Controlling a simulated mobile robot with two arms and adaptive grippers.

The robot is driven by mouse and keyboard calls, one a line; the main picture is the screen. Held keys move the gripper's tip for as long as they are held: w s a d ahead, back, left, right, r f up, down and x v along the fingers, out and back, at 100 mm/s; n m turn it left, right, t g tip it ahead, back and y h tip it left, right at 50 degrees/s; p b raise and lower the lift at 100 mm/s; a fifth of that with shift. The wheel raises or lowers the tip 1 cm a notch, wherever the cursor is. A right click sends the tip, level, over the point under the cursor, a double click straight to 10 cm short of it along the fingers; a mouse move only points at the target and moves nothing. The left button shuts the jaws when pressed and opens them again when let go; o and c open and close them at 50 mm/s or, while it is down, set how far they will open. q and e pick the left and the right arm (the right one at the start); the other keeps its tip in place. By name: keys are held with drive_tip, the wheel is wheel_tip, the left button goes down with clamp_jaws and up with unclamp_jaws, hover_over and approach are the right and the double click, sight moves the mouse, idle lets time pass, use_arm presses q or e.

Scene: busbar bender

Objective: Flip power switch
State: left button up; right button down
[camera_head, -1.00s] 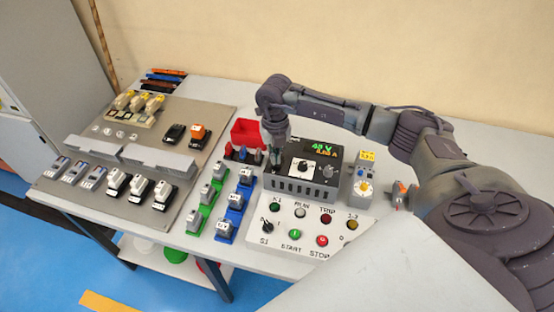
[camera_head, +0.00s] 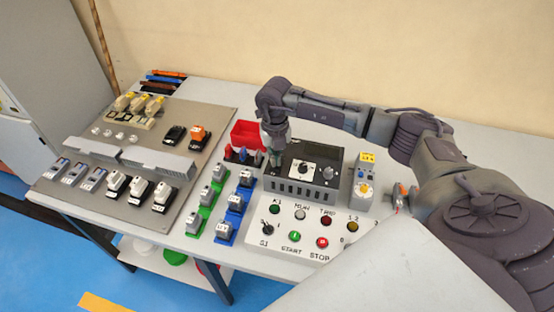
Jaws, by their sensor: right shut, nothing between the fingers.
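The black and grey power supply box (camera_head: 304,172) stands on the table right of centre. Its top has a white dial plate with a black knob, a second knob at the right and a dark display area. My right gripper (camera_head: 276,161) is shut and empty, pointing down at the left end of the box. Its fingers cover that corner, so any switch there is hidden, and I cannot tell whether they touch it. My left gripper is not in view.
A white control panel (camera_head: 268,244) with buttons and lamps lies in front of the box. A red bin (camera_head: 247,134) stands behind left. A grey mounting board (camera_head: 114,178) with devices fills the left. A grey-yellow device (camera_head: 363,186) stands at the right.

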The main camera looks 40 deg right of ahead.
drive_tip(key=shift+r+p, duration=1.9)
drive_tip(key=shift+r, duration=1.3)
drive_tip(key=shift+f, duration=0.1)
